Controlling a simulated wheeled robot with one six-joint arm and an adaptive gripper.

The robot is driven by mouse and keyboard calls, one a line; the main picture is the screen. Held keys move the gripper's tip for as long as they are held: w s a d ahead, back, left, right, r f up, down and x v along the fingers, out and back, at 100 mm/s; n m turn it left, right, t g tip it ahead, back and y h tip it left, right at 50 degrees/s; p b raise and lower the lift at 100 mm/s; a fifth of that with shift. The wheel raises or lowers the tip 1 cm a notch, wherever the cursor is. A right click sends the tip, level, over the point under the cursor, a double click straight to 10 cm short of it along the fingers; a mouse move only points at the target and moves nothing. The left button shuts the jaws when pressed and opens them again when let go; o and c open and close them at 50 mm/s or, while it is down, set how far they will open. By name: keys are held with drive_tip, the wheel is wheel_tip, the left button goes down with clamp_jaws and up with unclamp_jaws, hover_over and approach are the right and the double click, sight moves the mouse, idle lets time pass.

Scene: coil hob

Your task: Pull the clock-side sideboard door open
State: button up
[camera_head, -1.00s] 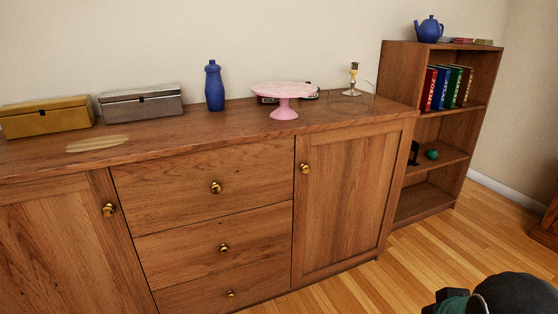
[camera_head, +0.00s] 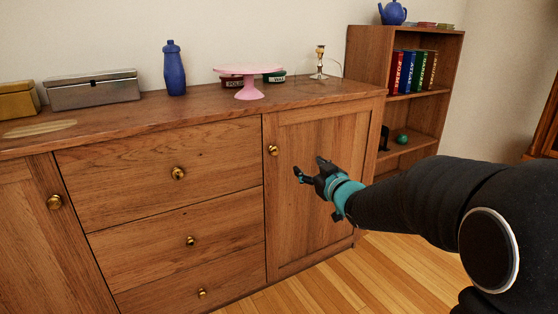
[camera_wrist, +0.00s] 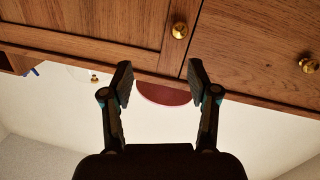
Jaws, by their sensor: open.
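The wooden sideboard (camera_head: 300,97) stands along the wall with both its doors shut. Its right door (camera_head: 310,220) has a brass knob (camera_head: 272,150) at the upper left; its left door (camera_head: 22,235) has another brass knob (camera_head: 54,202). I see no clock, so I cannot tell which door is clock-side. My gripper (camera_head: 309,167) is open and empty in front of the right door, right of and slightly below its knob in the head view. In the upside-down wrist view, that door's knob (camera_wrist: 179,30) lies beyond the open fingers (camera_wrist: 160,78), apart from them.
Drawers (camera_head: 165,170) with brass knobs fill the sideboard's middle. A pink cake stand (camera_head: 249,88), blue bottle (camera_head: 174,70), candlestick (camera_head: 319,62), tins and boxes (camera_head: 95,92) stand on top. A bookshelf (camera_head: 365,65) stands at right. Wooden floor (camera_head: 390,265) is clear in front.

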sight(276, 153)
drive_tip(key=w+a, duration=0.3)
drive_tip(key=w, duration=0.1)
drive_tip(key=w+a+f+n+y, duration=0.1)
drive_tip(key=w+a, duration=0.3)
drive_tip(key=w+a+y, duration=0.1)
drive_tip(key=w+a, duration=0.2)
drive_tip(key=w, duration=0.1)
drive_tip(key=shift+w+a+f, duration=0.25)
clamp_jaws()
